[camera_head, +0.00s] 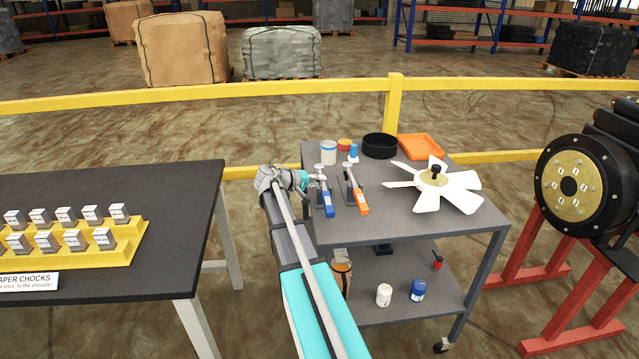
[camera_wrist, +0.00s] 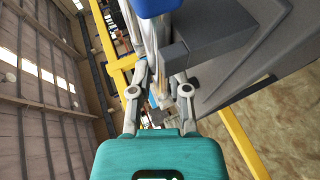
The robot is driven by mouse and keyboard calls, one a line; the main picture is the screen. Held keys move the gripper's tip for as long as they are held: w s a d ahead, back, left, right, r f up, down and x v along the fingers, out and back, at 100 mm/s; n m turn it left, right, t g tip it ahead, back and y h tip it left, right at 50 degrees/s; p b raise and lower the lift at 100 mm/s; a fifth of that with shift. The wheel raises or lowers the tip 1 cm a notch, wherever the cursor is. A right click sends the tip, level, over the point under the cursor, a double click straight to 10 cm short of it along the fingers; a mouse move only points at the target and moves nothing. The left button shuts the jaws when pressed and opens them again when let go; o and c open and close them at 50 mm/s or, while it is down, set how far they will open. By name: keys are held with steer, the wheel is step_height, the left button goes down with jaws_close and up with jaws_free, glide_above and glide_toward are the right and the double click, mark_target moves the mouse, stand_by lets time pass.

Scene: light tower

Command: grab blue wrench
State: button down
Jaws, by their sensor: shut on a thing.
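The blue handle shows at the top edge there, beside the grey holder block (camera_wrist: 205,42). The exact finger contact is partly hidden.
An orange-handled wrench (camera_head: 361,204) stands just right of the blue one. A table with chocks (camera_head: 185,190) stands left.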

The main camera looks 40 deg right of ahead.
steer(key=shift+r, duration=0.1)
step_height(320, 180, up, 3)
steer(key=p, duration=0.3)
steer(key=s+d+r+p, duration=0.8)
steer(key=s+r+p, duration=0.1)
steer(key=s+p, duration=0.1)
steer(key=shift+s+d+r, duration=0.3)
steer(key=shift+s+r, duration=0.1)
steer(key=shift+s, duration=0.15)
